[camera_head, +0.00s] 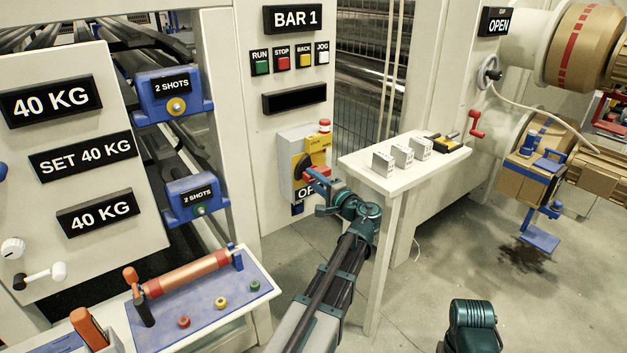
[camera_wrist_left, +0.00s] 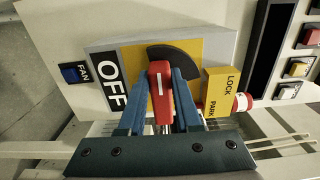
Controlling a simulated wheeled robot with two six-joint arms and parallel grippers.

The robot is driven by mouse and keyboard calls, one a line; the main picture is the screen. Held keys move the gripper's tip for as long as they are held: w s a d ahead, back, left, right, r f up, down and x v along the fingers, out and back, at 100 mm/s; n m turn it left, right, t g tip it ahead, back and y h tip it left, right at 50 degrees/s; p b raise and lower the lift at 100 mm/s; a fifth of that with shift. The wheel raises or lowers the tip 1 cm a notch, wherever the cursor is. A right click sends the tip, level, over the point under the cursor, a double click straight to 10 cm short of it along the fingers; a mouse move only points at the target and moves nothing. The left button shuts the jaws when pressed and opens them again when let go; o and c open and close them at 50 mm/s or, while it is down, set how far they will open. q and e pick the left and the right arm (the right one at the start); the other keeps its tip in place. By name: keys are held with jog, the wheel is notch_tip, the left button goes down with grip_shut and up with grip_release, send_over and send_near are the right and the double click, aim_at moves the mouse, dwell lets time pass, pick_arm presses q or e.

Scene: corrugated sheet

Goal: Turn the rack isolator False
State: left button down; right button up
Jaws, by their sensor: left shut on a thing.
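The rack isolator (camera_head: 291,151) is a grey and yellow switch plate on the BAR 1 panel, with a black dial and an "OFF" label partly hidden by my gripper in the head view. In the left wrist view its red handle (camera_wrist_left: 160,88) with a white line stands between the blue fingers of my left gripper (camera_wrist_left: 160,100), which is shut on it. The black "OFF" label (camera_wrist_left: 111,82) is left of the handle, and a black sector (camera_wrist_left: 174,57) lies beyond it on the yellow plate. My left gripper (camera_head: 318,183) reaches the isolator from below right in the head view.
A yellow "LOCK PARK" block (camera_wrist_left: 218,92) and a red button (camera_wrist_left: 242,102) sit right of the handle. A white shelf (camera_head: 405,180) with small labelled blocks stands right of my left arm. A bench (camera_head: 255,270) with a copper roller (camera_head: 187,273) is at lower left.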

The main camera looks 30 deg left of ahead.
pick_arm(q)
jog(key=c, duration=0.6)
grip_release()
jog(key=v, duration=1.4)
